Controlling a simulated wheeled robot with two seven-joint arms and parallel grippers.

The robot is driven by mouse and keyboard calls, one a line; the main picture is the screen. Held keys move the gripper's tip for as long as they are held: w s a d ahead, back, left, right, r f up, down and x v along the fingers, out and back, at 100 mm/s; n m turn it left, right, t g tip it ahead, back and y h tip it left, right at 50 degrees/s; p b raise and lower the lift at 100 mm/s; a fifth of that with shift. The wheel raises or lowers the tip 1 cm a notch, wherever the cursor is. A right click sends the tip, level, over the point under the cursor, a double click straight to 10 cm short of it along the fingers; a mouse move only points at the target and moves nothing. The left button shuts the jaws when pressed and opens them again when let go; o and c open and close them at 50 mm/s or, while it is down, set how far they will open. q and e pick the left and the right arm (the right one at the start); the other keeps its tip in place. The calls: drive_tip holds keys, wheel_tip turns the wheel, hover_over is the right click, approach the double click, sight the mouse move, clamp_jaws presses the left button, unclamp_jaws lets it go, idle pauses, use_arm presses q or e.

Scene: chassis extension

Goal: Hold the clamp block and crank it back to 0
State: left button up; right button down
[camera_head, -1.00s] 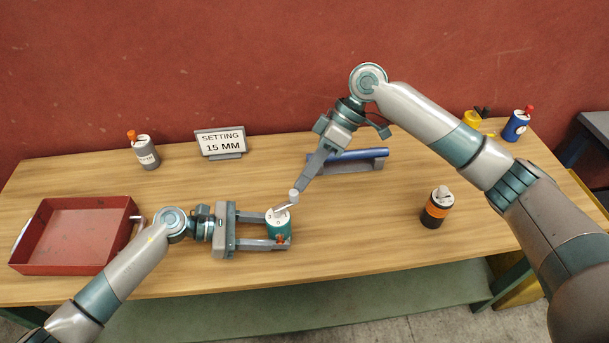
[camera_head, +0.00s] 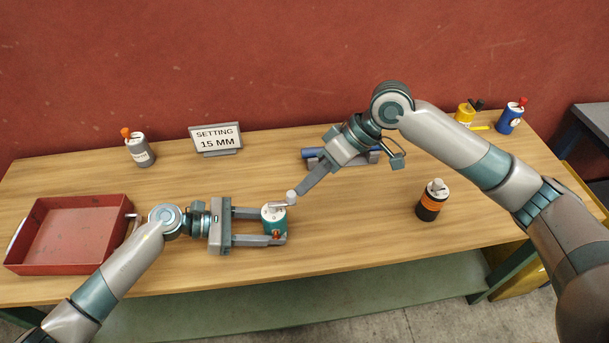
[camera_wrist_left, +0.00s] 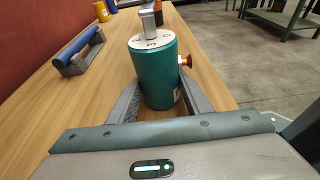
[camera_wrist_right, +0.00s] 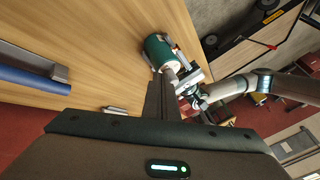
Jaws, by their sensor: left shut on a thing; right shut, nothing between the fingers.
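The clamp block is a teal cylinder (camera_head: 274,224) with a white numbered top, upright on the table. An orange-brown knob (camera_wrist_left: 185,61) sticks out of its side in the left wrist view. My left gripper (camera_head: 268,226) is shut around the cylinder from the left, one finger on each side. A grey crank arm with a light knob (camera_head: 291,197) sits on top and points right and slightly back. My right gripper (camera_head: 299,192) is shut and empty, its fingertips at the crank knob; I cannot tell whether they touch. The block also shows in the right wrist view (camera_wrist_right: 157,50).
A sign (camera_head: 216,138) reads "SETTING 15 MM". A red tray (camera_head: 70,232) lies at the left. A grey can (camera_head: 140,150), a blue bar on a grey holder (camera_head: 345,158), an orange-black can (camera_head: 432,201), a yellow can (camera_head: 465,114) and a blue can (camera_head: 510,118) stand around.

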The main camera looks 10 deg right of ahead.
drive_tip(key=s+a+m+t, duration=0.2)
drive_tip(key=s+a, duration=0.3)
drive_tip(key=s, duration=0.3)
drive_tip(key=shift+s+a+m, duration=0.25)
drive_tip(key=shift+m, duration=0.35)
idle(0.4)
drive_tip(key=shift+w, duration=0.15)
idle(1.2)
drive_tip(key=shift+w+a, duration=0.45)
drive_tip(key=shift+w, duration=0.1)
drive_tip(key=shift+d+r, duration=0.1)
drive_tip(key=shift+r, duration=0.05)
drive_tip(key=v, duration=1.1)
drive_tip(key=shift+r, duration=0.35)
drive_tip(key=shift+s, duration=0.1)
